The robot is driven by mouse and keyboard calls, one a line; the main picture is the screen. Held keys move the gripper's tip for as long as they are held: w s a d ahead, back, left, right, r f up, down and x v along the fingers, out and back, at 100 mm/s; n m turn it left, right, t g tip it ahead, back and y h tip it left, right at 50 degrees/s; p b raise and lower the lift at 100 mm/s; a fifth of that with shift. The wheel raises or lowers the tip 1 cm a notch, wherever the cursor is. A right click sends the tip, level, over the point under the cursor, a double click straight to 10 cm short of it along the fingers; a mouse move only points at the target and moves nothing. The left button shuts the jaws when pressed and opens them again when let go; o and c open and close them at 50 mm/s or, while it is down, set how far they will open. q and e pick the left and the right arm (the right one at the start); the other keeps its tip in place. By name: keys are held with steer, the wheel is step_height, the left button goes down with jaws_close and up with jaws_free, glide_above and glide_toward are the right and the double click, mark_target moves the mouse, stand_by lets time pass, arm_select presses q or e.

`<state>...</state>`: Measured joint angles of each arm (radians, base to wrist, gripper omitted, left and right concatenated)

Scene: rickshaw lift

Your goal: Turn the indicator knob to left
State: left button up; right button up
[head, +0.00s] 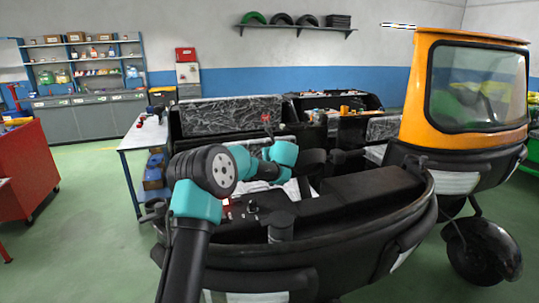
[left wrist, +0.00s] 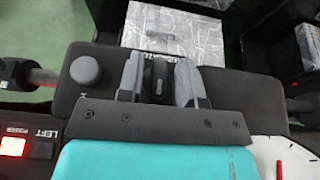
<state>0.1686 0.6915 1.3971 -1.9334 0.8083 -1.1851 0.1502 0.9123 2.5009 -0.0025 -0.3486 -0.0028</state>
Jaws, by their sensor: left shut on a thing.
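The indicator knob (left wrist: 155,80) is black with a small pale mark and sits on a dark panel (left wrist: 108,90) in the left wrist view. My left gripper (left wrist: 158,75) is shut on it, one grey finger on each side. The lit red light also shows on the dashboard in the head view (head: 227,202). In the head view my left arm reaches over the dashboard, and the fingers and knob cannot be made out. My right gripper is in neither view.
A round grey knob (left wrist: 85,70) stands on the panel left of the fingers. The orange and black rickshaw (head: 465,38) fills the right of the head view. A workbench (head: 144,135), shelves (head: 85,50) and a red cabinet (head: 22,170) stand at left, with open green floor between.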

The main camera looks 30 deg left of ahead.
arm_select(q)
steer(key=shift+d+n+g+y, duration=0.1)
steer(key=shift+n+g+y, duration=0.3)
steer(key=shift+n+g, duration=0.1)
steer(key=shift+w+n+g+y, duration=0.15)
steer(key=shift+n+g+y, duration=0.35)
steer(key=shift+n+g, duration=0.45)
steer(key=shift+n+g+y, duration=0.6)
steer(key=shift+n+g, duration=1.25)
steer(key=shift+g, duration=0.3)
steer(key=shift+n+g, duration=0.3)
steer(key=o, duration=0.6)
steer(key=shift+o, duration=0.2)
steer(key=shift+d, duration=0.1)
steer(key=v, duration=1.7)
steer(key=shift+d, duration=0.2)
